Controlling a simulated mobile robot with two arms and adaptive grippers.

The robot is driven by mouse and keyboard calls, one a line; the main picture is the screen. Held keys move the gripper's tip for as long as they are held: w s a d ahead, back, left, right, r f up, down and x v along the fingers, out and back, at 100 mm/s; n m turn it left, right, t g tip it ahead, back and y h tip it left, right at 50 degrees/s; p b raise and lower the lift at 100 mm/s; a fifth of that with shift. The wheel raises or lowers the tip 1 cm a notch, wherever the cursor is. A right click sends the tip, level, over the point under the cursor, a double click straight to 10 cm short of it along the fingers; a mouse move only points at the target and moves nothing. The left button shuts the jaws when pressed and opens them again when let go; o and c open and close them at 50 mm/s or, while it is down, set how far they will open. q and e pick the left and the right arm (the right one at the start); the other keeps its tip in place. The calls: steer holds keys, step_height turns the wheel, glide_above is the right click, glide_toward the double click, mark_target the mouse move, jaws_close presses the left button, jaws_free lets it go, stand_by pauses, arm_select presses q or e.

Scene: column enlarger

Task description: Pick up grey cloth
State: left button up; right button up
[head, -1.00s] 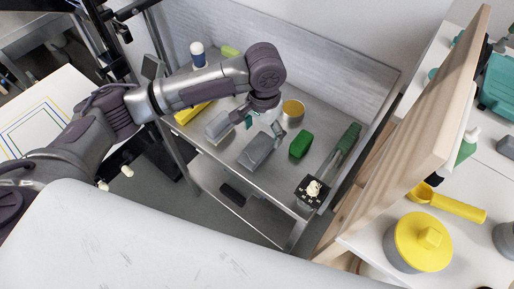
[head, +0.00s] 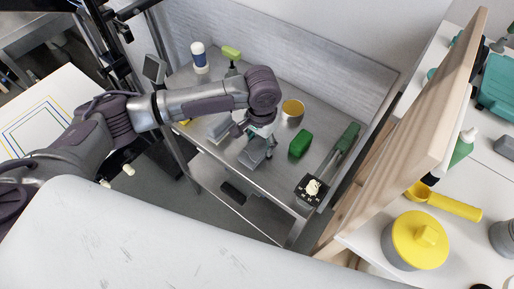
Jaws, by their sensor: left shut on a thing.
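A folded grey cloth (head: 254,156) lies on the metal bench (head: 290,180), near its front edge and left of a green block. My left gripper (head: 261,142) is at the cloth's upper right part, shut on it. The fingers and the wrist cover part of the cloth. I cannot tell whether the cloth is lifted clear of the bench. My right gripper is out of view.
Another grey item (head: 220,128) lies left of the gripper. A green-handled tool (head: 347,139) and a black switch box (head: 311,189) are farther right.

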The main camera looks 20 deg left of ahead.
mark_target(261, 143)
arm_select(q)
steer(key=shift+r, duration=0.45)
step_height(261, 143, up, 4)
steer(key=shift+s+d+f+b, duration=0.15)
steer(key=shift+f+b, duration=0.1)
steer(key=shift+b, duration=0.15)
steer(key=s+d+r, duration=0.2)
steer(key=s, duration=0.1)
steer(key=s+d+r, duration=0.1)
steer(key=s+r, duration=0.1)
steer(key=s, duration=0.1)
steer(key=s+d+r, duration=0.2)
steer(key=s, duration=0.1)
steer(key=shift+s+d+r+b, duration=0.3)
steer(key=shift+s+d+r, duration=0.05)
steer(key=o, duration=0.5)
steer(key=c, duration=0.4)
steer(key=a+n, duration=0.4)
steer(key=a, duration=0.8)
steer(key=shift+a+r, duration=0.2)
steer(key=shift+r, duration=0.2)
